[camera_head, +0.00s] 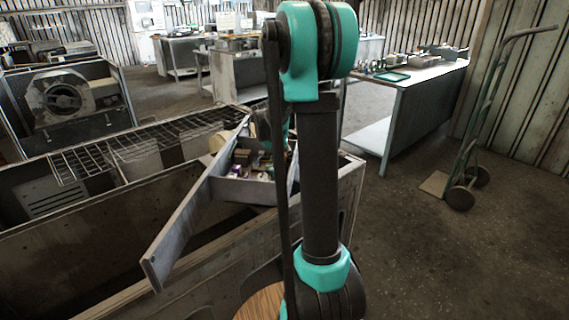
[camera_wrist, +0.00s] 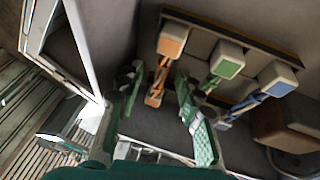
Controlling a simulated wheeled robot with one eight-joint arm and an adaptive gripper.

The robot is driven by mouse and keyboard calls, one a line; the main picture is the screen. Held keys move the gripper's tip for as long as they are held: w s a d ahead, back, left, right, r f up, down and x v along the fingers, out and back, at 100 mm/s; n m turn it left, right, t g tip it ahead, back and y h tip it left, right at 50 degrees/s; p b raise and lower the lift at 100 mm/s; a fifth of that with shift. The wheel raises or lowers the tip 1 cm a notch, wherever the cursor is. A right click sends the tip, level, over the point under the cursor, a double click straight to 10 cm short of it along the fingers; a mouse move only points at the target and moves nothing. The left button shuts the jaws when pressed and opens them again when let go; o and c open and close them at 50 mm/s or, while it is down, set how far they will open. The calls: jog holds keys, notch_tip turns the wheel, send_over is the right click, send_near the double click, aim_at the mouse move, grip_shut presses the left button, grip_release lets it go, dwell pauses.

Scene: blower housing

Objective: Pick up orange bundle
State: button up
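The orange bundle (camera_wrist: 172,40) shows in the wrist view. It has an orange-faced block at its upper end, with orange strands running down to a smaller orange end. My gripper (camera_wrist: 160,96) is open, with one green finger to the left and the other to the right of the bundle's lower part. I see no clear contact between fingers and bundle, and their height difference is hard to tell. In the head view my own arm hides most of the gripper, and the orange bundle cannot be made out.
A green bundle (camera_wrist: 226,62) and a blue bundle (camera_wrist: 276,80) lie right of the orange one. A brown box-like thing (camera_wrist: 285,128) is at far right. In the head view, a grey compartment (camera_head: 245,192) sits on the large metal housing (camera_head: 100,235); a workbench (camera_head: 410,82) stands behind right.

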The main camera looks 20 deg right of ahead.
jog(key=shift+c, duration=0.3)
grip_shut()
